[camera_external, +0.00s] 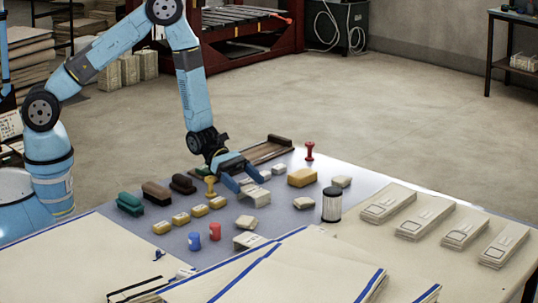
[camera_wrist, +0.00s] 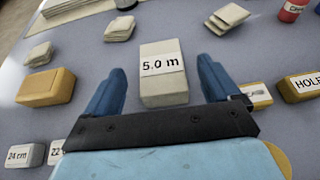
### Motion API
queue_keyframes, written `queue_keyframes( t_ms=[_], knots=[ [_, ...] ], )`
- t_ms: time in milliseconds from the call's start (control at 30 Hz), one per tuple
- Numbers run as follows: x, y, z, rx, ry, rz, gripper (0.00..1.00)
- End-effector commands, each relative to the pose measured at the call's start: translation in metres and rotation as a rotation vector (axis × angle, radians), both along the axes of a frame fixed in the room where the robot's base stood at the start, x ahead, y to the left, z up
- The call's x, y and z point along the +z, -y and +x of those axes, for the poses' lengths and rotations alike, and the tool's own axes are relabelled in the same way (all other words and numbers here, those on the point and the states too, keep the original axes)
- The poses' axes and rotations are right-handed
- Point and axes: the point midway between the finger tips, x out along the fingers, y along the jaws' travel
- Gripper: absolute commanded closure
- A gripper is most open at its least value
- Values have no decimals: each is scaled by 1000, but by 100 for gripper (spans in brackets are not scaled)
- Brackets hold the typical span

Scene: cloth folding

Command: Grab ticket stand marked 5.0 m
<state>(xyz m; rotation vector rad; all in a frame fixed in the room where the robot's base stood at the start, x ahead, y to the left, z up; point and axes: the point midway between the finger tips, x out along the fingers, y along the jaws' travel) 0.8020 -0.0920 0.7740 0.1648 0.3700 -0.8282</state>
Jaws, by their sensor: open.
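The ticket stand marked 5.0 m (camera_wrist: 164,92) is a pale block with a white label. In the wrist view it stands in the middle, between the two blue fingers of my gripper (camera_wrist: 162,68). The fingers are spread, with a gap on each side of the block. In the external view my gripper (camera_external: 250,185) reaches down over the table, and the stand (camera_external: 256,197) is a small pale block just in front of the fingertips. Its label cannot be read there.
Small stacks of pale cards (camera_wrist: 227,19) lie beyond. In the external view, a dark-topped cylinder (camera_external: 331,205) and a red stamp (camera_external: 310,151) stand farther right.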

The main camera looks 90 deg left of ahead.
Motion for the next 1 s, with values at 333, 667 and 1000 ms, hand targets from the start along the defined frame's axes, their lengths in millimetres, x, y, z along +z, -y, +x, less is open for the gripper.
queue_keyframes(
  t_ms=[333, 667, 1000],
  knots=[
    [-17, 31, 27, -3, 1, 0, 11],
    [-19, 35, 32, 0, 0, 0, 13],
    [-19, 36, 31, 0, 1, -1, 45]
  ],
)
